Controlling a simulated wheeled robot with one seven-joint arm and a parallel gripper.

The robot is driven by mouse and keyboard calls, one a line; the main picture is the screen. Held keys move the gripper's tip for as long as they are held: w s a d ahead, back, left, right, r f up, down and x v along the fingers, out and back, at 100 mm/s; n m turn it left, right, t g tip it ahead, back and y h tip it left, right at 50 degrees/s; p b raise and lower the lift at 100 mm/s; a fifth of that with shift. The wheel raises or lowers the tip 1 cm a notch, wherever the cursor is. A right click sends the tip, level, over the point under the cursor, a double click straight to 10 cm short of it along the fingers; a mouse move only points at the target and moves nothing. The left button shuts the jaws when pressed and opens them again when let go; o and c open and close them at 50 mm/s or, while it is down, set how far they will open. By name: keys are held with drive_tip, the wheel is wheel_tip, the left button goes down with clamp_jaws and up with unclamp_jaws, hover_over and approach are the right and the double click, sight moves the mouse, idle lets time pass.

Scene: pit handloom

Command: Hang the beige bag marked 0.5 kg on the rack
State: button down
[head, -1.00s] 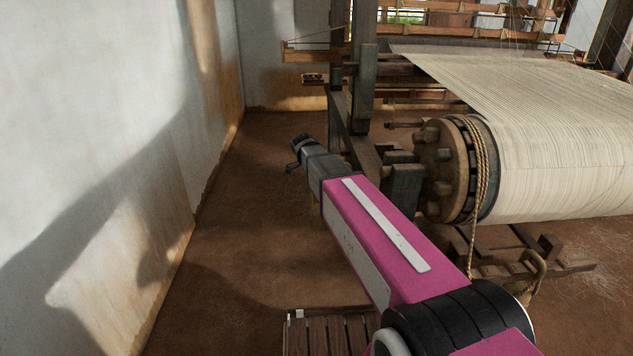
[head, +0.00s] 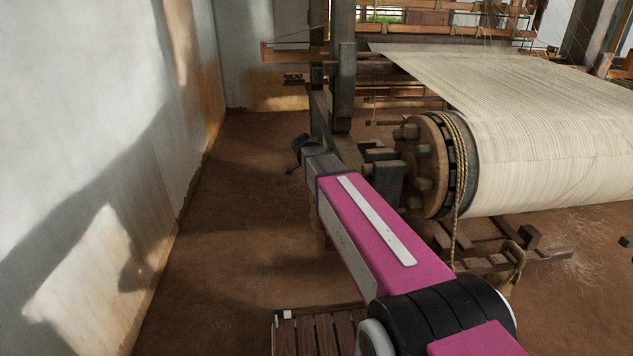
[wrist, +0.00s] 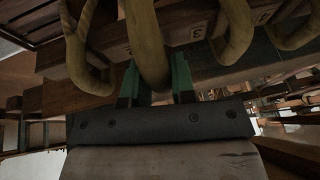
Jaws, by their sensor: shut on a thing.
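In the wrist view, my gripper (wrist: 156,87) has two green fingers, shut on a thick tan loop (wrist: 148,45) that passes between them. The loop runs up out of the top of the picture. No 0.5 kg mark shows, and the bag's body is not clearly seen. Behind is a dark wooden beam (wrist: 115,52) with small number tags, one reading 3 (wrist: 197,33); I take it for the rack. In the head view, my arm reaches away toward the loom's left posts; the fingers and their load cannot be made out there.
Other tan loops hang at left (wrist: 84,45) and right (wrist: 236,30) of mine, close by. In the head view, the loom's cloth roller (head: 560,150) and its round wooden end (head: 428,165) are right of my arm. A white wall (head: 90,150) stands left, with bare floor (head: 220,240) between.

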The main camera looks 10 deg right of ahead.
drive_tip(key=shift+d, duration=2)
drive_tip(key=shift+f, duration=1.15)
drive_tip(key=shift+f, duration=0.3)
drive_tip(key=c, duration=0.9)
unclamp_jaws()
drive_tip(key=shift+o, duration=0.2)
